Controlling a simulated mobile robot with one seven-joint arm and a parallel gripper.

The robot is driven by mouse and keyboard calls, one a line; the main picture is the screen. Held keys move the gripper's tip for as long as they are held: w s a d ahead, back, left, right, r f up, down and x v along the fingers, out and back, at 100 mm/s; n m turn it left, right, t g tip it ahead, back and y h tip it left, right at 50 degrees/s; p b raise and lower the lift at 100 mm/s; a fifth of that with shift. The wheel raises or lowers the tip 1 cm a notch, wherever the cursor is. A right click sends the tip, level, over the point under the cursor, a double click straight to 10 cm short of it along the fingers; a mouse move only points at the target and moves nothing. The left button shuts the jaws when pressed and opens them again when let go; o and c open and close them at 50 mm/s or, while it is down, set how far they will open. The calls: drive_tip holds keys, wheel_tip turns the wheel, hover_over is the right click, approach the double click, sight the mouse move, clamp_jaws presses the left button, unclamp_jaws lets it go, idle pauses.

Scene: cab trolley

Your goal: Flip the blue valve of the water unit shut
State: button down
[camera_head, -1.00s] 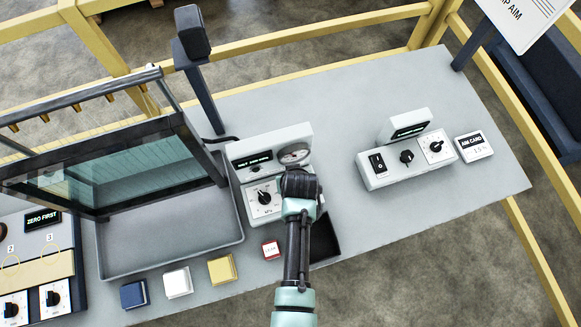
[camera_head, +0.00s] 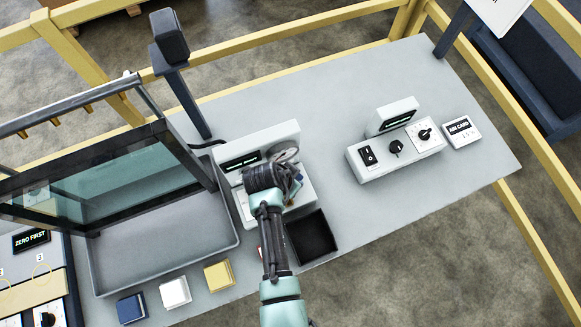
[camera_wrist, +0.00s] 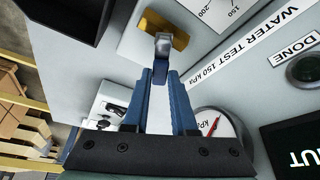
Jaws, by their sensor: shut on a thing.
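The white water unit (camera_head: 283,134) stands on the grey bench, left of the middle, with a screen and a round gauge on its upright back. In the wrist view its panel reads "WATER TEST 150 KPA" (camera_wrist: 262,50). My gripper (camera_head: 293,186) is over the unit's front and hides much of it in the head view. It also shows in the wrist view (camera_wrist: 161,78), with its two blue fingers closed together at the tips on a small piece. I take this for the blue valve, but its outline is mostly hidden. A grey metal end and a yellow part (camera_wrist: 166,28) lie just beyond the tips.
A grey tray (camera_head: 160,277) with a glass screen stands to the left. Blue, white and yellow blocks (camera_head: 218,275) lie in front of it. A black open bin (camera_head: 312,237) is close to my gripper. A second white unit (camera_head: 372,172) stands at right, with clear bench between.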

drive_tip(key=m, duration=0.2)
drive_tip(key=s+m+g+b, duration=0.1)
drive_tip(key=m+g+h+b, duration=0.1)
drive_tip(key=m, duration=0.1)
drive_tip(key=shift+s+d+m, duration=0.15)
drive_tip(key=shift+d+m, duration=0.15)
drive_tip(key=shift+d, duration=0.1)
idle(0.3)
drive_tip(key=c, duration=0.7)
unclamp_jaws()
drive_tip(key=shift+r, duration=0.15)
drive_tip(key=b+v, duration=0.1)
drive_tip(key=v, duration=1.1)
drive_tip(key=shift+a+r, duration=0.2)
drive_tip(key=shift+r, duration=0.1)
